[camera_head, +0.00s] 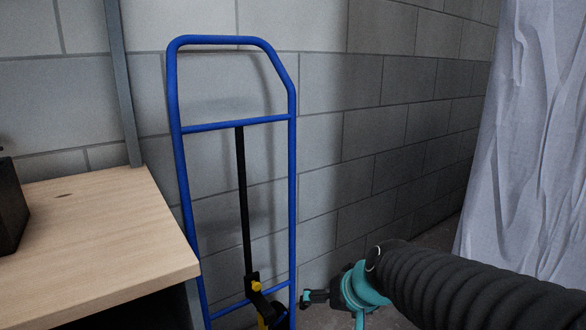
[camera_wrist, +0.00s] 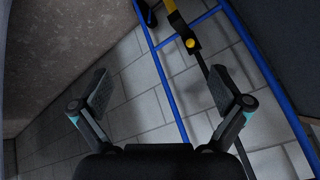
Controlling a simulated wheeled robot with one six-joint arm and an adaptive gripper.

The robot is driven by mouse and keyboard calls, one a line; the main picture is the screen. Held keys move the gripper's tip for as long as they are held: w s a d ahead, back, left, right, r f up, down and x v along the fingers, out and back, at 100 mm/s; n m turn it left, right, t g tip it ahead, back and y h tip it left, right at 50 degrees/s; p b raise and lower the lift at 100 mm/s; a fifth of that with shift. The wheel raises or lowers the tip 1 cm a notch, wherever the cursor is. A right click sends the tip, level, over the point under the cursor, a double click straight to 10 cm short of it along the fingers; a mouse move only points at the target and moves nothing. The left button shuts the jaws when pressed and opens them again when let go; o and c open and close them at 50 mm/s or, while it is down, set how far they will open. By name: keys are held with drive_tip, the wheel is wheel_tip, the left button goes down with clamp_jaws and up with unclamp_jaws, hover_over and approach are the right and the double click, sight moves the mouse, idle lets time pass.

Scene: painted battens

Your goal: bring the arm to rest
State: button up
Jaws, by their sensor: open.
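My arm, in a black ribbed sleeve, reaches in from the lower right of the head view. My gripper (camera_head: 318,298) shows at its end as teal and black parts, low and just right of a blue hand truck frame. In the wrist view my gripper (camera_wrist: 161,88) has its two fingers spread wide, with nothing between them.
The blue hand truck (camera_head: 177,150) leans by a grey block wall (camera_head: 400,120); it also shows in the wrist view (camera_wrist: 165,85). A wooden bench top (camera_head: 100,240) is at left, with a dark box (camera_head: 10,205). A pale hanging sheet (camera_head: 520,150) is at right.

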drive_tip(key=s+d+r+h, duration=0.1)
drive_tip(key=s+d, duration=0.3)
drive_tip(key=s, duration=0.3)
drive_tip(key=s+d+r+h, duration=0.1)
drive_tip(key=s+d, duration=0.3)
drive_tip(key=s, duration=0.4)
drive_tip(key=shift+d+h, duration=0.15)
drive_tip(key=shift+h, duration=0.55)
